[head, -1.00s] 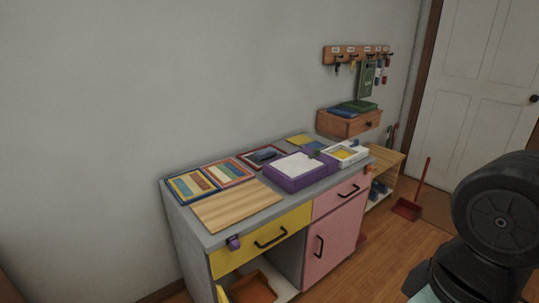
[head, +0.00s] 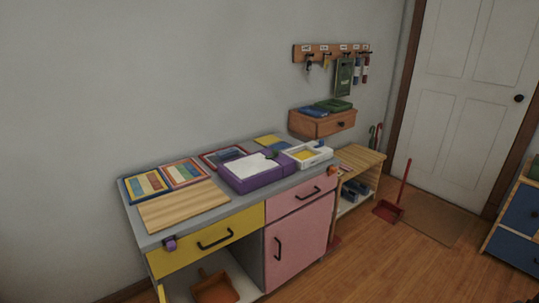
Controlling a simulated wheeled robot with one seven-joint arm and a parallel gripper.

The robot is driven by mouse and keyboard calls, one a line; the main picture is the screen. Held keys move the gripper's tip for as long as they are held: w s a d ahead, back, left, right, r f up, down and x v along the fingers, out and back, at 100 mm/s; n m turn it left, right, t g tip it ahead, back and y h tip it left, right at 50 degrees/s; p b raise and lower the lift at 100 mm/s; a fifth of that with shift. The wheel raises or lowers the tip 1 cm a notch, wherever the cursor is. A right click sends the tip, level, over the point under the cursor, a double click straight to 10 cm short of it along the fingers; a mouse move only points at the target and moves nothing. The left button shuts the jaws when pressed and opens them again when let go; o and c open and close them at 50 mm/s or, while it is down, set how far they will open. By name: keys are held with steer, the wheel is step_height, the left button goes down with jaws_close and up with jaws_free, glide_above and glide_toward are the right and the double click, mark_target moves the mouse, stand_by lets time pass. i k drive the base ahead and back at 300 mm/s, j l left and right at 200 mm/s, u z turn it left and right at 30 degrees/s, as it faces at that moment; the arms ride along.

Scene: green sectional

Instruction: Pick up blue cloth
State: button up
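A flat blue item (head: 313,111) lies on top of the small wooden wall drawer (head: 330,126), beside a green folded item (head: 334,104). It may be the blue cloth, but it is too small to be sure. A dark blue item (head: 231,153) also lies in the red-edged tray on the cabinet top; I cannot tell what it is. My gripper is not in view.
The grey-topped cabinet (head: 224,205) with yellow and pink fronts stands against the wall. It holds striped boards, a wooden board (head: 182,207) and a purple tray (head: 262,180). A low wooden shelf (head: 361,157) and red dustpan (head: 389,211) stand right. Floor (head: 390,265) in front is clear.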

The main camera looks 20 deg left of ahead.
mark_target(227, 153)
steer(key=i+l+z, duration=0.25)
steer(key=i+l, duration=0.15)
steer(key=i+l+z, duration=0.2)
steer(key=i, duration=0.25)
steer(key=i+l+u, duration=0.1)
steer(key=i+u, duration=0.2)
steer(key=i+l+u, duration=0.3)
steer(key=i, duration=0.15)
steer(key=i+j+u, duration=0.1)
steer(key=u, duration=0.3)
steer(key=i+u, duration=0.5)
steer(key=u, duration=0.25)
steer(key=i+u, duration=0.2)
steer(key=u, duration=0.2)
steer(key=i+u, duration=0.5)
steer(key=i, duration=0.2)
steer(key=i+j+z, duration=0.1)
steer(key=i, duration=0.2)
steer(key=i+j, duration=0.25)
steer(key=i+l+z, duration=0.05)
